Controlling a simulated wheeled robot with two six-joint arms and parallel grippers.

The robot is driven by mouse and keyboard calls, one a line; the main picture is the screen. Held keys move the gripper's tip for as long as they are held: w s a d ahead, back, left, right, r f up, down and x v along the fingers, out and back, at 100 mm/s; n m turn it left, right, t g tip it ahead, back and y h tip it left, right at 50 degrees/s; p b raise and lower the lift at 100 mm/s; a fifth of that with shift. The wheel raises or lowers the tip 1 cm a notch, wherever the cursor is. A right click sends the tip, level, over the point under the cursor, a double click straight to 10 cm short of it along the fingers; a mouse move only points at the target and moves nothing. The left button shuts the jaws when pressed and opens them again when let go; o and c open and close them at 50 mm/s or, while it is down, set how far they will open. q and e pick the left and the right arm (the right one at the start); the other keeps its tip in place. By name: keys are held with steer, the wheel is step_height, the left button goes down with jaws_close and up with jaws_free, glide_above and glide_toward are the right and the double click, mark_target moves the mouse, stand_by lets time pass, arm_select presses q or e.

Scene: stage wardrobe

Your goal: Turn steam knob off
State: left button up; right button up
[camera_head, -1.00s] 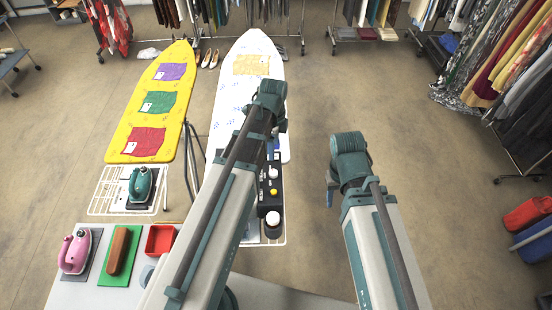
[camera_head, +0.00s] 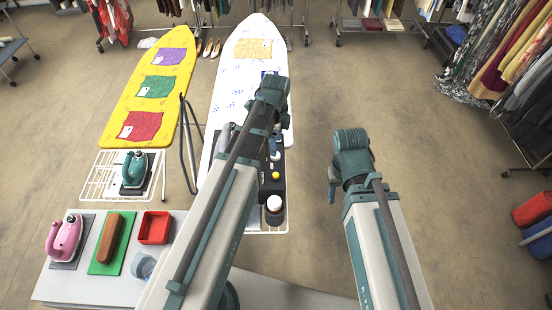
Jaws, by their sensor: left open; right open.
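A black steam unit (camera_head: 267,187) stands on the wire shelf at the near end of the white ironing board, partly hidden by my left arm. A yellow knob (camera_head: 276,176) and a white round cap (camera_head: 274,202) show on its top. A paler knob farther up is now mostly covered by my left gripper; I cannot tell which knob is the steam one. My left gripper (camera_head: 274,147) is open, over the far end of the unit; I cannot tell if it touches a knob. My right gripper (camera_head: 331,187) is open and empty, right of the unit above the floor.
A yellow ironing board (camera_head: 170,95) stands at the left, with a teal iron (camera_head: 134,169) at its near end. A table (camera_head: 75,284) holds a pink iron (camera_head: 64,240), a brown block (camera_head: 111,238) and a red tray (camera_head: 154,228).

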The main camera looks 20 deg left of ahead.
arm_select(q)
step_height(320, 180, down, 6)
steer(key=b, duration=0.4)
steer(key=shift+r, duration=0.25)
steer(key=shift+c, duration=0.4)
jaws_close()
